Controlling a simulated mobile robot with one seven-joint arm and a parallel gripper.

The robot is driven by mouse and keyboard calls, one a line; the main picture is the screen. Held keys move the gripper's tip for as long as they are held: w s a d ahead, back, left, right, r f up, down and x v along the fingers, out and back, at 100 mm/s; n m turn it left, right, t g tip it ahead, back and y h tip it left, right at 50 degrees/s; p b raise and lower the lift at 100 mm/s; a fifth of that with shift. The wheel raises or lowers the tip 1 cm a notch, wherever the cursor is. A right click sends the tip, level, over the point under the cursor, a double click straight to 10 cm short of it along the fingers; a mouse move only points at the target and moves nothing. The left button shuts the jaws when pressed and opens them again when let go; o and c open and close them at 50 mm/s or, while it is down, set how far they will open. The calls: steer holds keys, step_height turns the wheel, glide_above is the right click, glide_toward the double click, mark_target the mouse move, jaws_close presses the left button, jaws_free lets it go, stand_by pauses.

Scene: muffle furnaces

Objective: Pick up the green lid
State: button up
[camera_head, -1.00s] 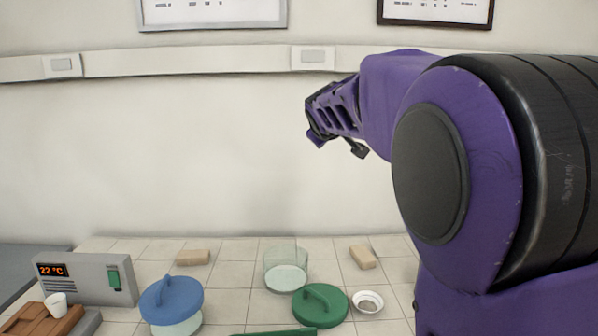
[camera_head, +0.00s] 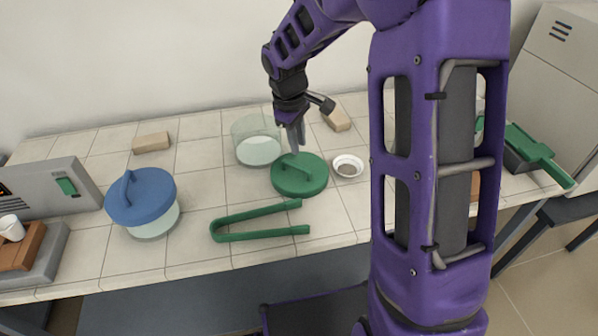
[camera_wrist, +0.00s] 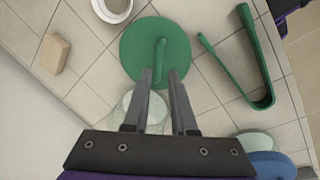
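The green lid (camera_head: 312,182) is a round disc with an arched handle, lying on the tiled bench in the head view. It also shows in the wrist view (camera_wrist: 136,48), with its handle running toward my fingers. My gripper (camera_head: 296,146) points down over the lid's far edge. In the wrist view my gripper (camera_wrist: 166,72) has its two fingers apart, with a gap between them in line with the lower end of the handle. Nothing is held. I cannot tell how high the fingertips are above the lid.
An open glass jar (camera_head: 258,150) stands just behind the lid. A small white dish (camera_head: 348,166) is close on its right. Green tongs (camera_head: 262,208) lie in front. A blue-lidded jar (camera_head: 142,198) is to the left. Tan blocks (camera_head: 152,142) lie at the back.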

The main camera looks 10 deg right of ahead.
mark_target(300, 166)
steer(key=f, duration=0.5)
steer(key=shift+w+d+f, duration=0.35)
steer(key=shift+w+d, duration=0.05)
steer(key=shift+w+d+f+b, duration=0.1)
steer(key=shift+w+f+b, duration=0.1)
steer(key=shift+f, duration=0.7)
steer(key=shift+w+f+b, duration=0.2)
steer(key=shift+w+f, duration=0.05)
steer(key=shift+f, duration=0.6)
steer(key=shift+w+d+f+b, duration=0.1)
steer(key=shift+w+f+b, duration=0.1)
steer(key=shift+f, duration=0.7)
jaws_close()
